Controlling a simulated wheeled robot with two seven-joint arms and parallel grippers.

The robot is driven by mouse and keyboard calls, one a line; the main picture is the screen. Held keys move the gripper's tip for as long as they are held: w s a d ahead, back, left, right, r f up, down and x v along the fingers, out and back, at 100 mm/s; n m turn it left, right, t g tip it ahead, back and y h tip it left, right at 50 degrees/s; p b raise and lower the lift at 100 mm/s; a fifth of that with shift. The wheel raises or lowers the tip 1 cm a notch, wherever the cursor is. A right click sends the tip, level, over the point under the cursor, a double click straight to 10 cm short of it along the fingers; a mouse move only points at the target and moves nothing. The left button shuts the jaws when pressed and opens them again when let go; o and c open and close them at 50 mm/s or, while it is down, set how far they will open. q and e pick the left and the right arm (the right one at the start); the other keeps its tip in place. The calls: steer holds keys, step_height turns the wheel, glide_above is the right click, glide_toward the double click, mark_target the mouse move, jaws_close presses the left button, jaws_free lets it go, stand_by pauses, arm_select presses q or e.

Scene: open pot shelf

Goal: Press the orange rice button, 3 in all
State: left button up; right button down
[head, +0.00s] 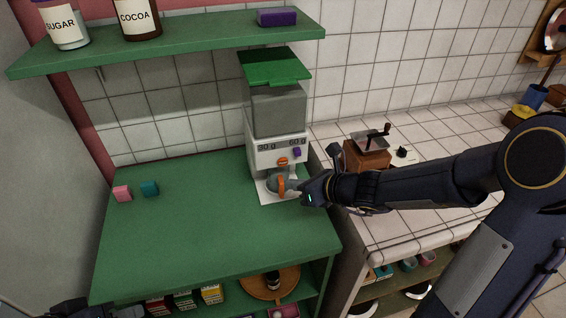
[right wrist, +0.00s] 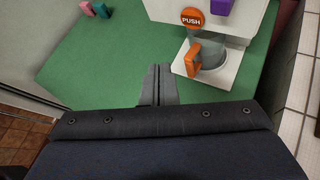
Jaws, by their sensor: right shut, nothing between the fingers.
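The white rice dispenser (head: 277,148) stands at the back right of the green worktop, labelled 30 g and 60 g. Its orange button (head: 282,161) sits under the 30 g label; in the right wrist view the button (right wrist: 191,17) reads PUSH. A purple button (head: 297,152) is to its right. A grey cup (right wrist: 214,57) with an orange handle (head: 281,185) stands on the dispenser's base below the buttons. My right gripper (head: 307,194) is shut and empty, beside the cup and lower than the orange button, apart from it. Only a dark bit of my left arm shows at the bottom left.
A green shelf (head: 190,42) with jars hangs above. A wooden grinder (head: 366,157) stands on the tiled counter to the right. The middle of the green worktop is clear.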

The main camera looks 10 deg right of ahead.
mark_target(283, 162)
stand_by(0.6)
steer(key=shift+s+p, duration=0.95)
steer(key=shift+s, duration=1)
steer(key=shift+w, duration=0.15)
steer(key=w+p, duration=0.2)
steer(key=w, duration=0.6)
steer(key=shift+w+p, duration=0.3)
steer(key=shift+w+a, duration=0.1)
stand_by(0.6)
steer(key=shift+w, duration=0.3)
